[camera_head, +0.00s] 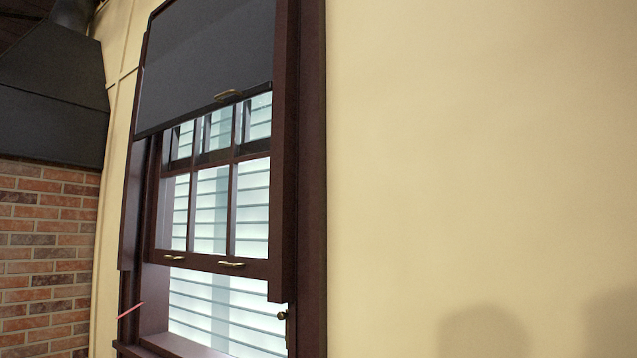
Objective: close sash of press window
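The window stands in a dark brown frame (312,180) on a cream wall. Its sash (222,262) is dark wood with several glass panes. The sash is raised, and an open gap with bright horizontal slats behind it shows below its bottom rail. Two brass handles sit on that rail, a left one (174,257) and a right one (231,264). A dark roller panel (210,60) covers the upper part of the window and has a brass pull (228,95) near its lower edge. My gripper is not in view.
A brick wall (45,260) with a dark hood (50,95) above it stands at the left. A small brass knob (282,315) is at the window's lower right. A thin pink rod (131,309) shows at lower left. The wall at right is bare, with shadows low down.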

